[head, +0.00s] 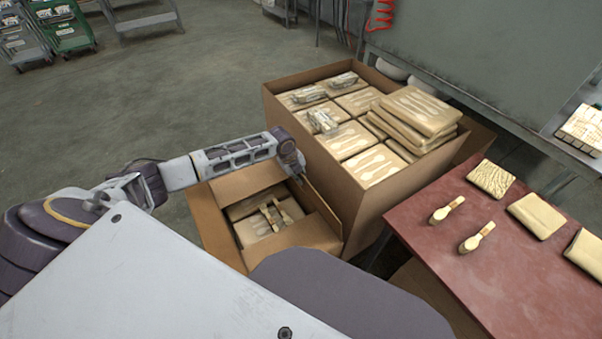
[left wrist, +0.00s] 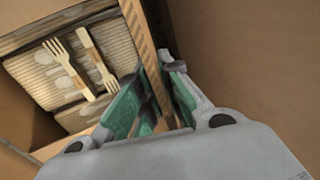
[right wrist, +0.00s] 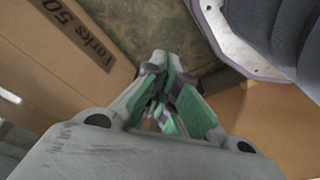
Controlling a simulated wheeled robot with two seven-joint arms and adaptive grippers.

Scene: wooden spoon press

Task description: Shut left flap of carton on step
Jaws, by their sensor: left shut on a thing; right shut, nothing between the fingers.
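The open carton (head: 295,240) stands low beside the large box, its flaps raised or folded outward. Two wooden forks (head: 270,212) lie on wrapped packs inside it; they also show in the left wrist view (left wrist: 75,70). The left-hand flap (head: 211,232) stands open. My left gripper (head: 299,174) is at the carton's right-hand side, shut on a cardboard edge (left wrist: 146,50) between its green pads. My right gripper (right wrist: 162,72) is shut and empty beside cardboard printed "Forks 50" (right wrist: 75,32). It is hidden in the head view.
A large open box (head: 320,155) full of spoon packs rises just right of the carton. A red table (head: 520,270) with wooden pieces and packs is at the right. My own body covers the near side. Open floor (head: 140,100) lies to the left.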

